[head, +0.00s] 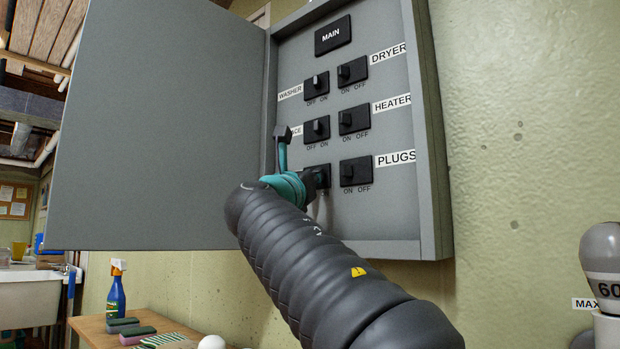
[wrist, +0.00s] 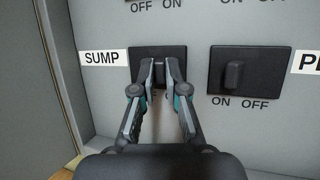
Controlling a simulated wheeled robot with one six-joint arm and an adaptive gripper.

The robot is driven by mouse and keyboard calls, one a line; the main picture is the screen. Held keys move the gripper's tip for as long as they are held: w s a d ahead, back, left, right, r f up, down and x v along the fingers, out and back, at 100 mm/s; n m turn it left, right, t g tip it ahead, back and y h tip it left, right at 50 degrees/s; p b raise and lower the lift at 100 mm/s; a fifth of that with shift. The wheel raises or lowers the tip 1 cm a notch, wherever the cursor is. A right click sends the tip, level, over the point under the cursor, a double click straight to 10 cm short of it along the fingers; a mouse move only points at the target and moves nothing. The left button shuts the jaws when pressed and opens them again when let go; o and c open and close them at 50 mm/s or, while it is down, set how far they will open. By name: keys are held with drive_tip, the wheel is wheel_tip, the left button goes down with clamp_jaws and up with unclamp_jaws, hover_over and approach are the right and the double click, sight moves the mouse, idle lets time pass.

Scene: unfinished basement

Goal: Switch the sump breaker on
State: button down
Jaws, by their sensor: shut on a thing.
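The sump breaker (wrist: 137,58) is a black plate beside the "SUMP" label (wrist: 104,58) in the wrist view. My gripper (wrist: 160,76) has its two fingertips on either side of the breaker's small switch lever and is shut on it. The fingers cover most of the OFF/ON lettering under it, and I cannot tell which way the lever is set. In the head view the sump breaker (head: 323,171) is at the lower left of the grey panel (head: 388,205), partly hidden by my gripper (head: 312,184); its label is hidden there.
The plugs breaker (head: 354,171) sits close on the right. Furnace, washer, dryer and heater breakers (head: 354,119) are above. The panel door (head: 160,130) stands open on the left. A blue spray bottle (head: 116,292) and sponges (head: 137,333) are on a wooden top below.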

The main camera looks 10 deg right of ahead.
drive_tip(key=c, duration=1.2)
unclamp_jaws()
drive_tip(key=shift+g+h, duration=0.3)
